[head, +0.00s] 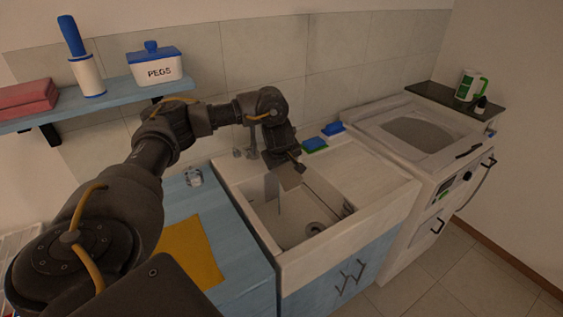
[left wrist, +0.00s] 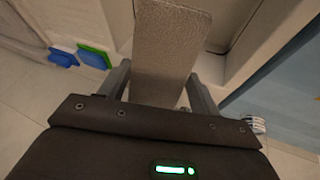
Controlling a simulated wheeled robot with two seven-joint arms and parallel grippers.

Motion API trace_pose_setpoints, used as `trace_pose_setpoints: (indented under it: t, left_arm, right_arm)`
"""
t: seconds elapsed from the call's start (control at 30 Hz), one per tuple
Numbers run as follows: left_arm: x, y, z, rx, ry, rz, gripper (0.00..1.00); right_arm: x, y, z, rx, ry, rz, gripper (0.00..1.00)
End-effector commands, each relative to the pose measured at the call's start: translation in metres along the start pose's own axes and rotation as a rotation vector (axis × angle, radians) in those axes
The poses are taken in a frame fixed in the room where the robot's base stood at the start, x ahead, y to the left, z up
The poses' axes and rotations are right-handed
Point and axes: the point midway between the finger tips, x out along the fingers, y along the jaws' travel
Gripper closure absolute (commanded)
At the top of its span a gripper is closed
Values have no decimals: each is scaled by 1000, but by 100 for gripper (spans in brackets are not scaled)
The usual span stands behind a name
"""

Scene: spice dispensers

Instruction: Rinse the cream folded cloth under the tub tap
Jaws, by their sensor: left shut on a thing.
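My left gripper (head: 291,166) reaches in over the tub (head: 262,229) and points down. It is shut on the cream folded cloth (head: 291,178), which hangs over the basin. In the left wrist view the cloth (left wrist: 168,45) looks grey-beige and sits between the two fingers of the gripper (left wrist: 162,88). The tub tap (head: 251,142) is at the back wall, partly hidden behind my left arm. A pale upright strip (head: 272,190) shows in the basin beside the cloth; I cannot tell whether it is water. My right gripper is not in view.
Blue and green sponges (head: 315,145) lie on the tub's back ledge. A washing machine (head: 412,150) stands to the right. A yellow cloth (head: 190,253) and a small striped item (head: 194,177) are on the blue counter at left. A shelf (head: 118,90) holds a pegs box (head: 155,68).

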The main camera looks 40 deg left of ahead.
Motion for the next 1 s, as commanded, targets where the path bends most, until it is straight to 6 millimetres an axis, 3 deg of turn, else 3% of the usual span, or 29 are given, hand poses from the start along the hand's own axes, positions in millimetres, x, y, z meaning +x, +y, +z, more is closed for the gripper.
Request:
trace_pose_setpoints:
  t: [0.6, 1.0]
  left_arm:
    - [-24, 4, 48, 3, -1, -1, 61]
    - [-26, 4, 60, 1, 0, 1, 61]
  right_arm:
    - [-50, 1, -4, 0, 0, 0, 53]
    - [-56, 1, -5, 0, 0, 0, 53]
